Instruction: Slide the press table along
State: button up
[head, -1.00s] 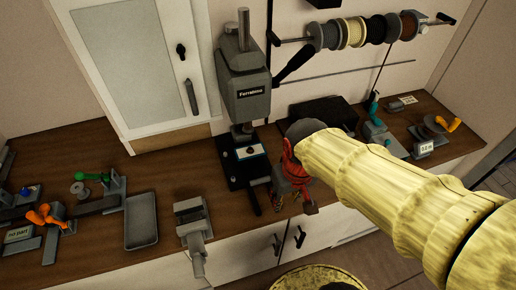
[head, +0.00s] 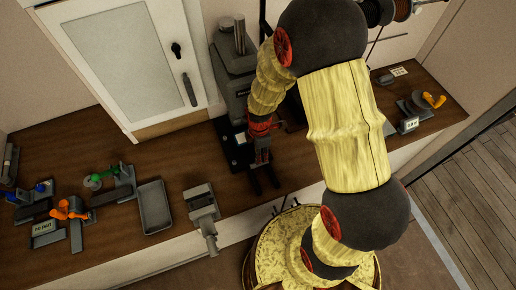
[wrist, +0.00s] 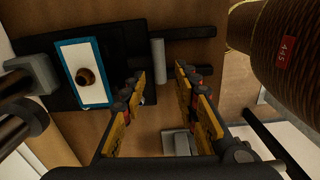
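The press (head: 232,75) is a grey machine on a black base at the back of the bench. Its table (wrist: 57,78) is a white plate with a blue border, with a round brown spot in its middle. A corner of the plate shows in the head view (head: 240,138). A short grey bar (wrist: 157,62) stands at the black base's edge beside the plate. My gripper (wrist: 161,76) is open, and its fingertips appear on either side of this bar. Whether they touch it, I cannot tell. In the head view my gripper (head: 262,158) points down in front of the press and hides part of its base.
A grey vise (head: 201,203) stands at the bench's front edge, left of the press. A grey tray (head: 154,207) and several clamps with green, orange and blue handles lie further left. Two dark bars (wrist: 190,32) extend from the base.

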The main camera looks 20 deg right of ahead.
jog(key=shift+w+n, duration=0.1)
jog(key=shift+n, duration=0.2)
jog(key=shift+f, duration=0.3)
notch_tip(320, 180, down, 8)
jog(key=b, duration=0.5)
jog(key=shift+r+b, duration=0.1)
jog(key=shift+b, duration=0.25)
jog(key=shift+r, duration=0.2)
jog(key=shift+c, duration=0.4)
jog(key=c, duration=0.5)
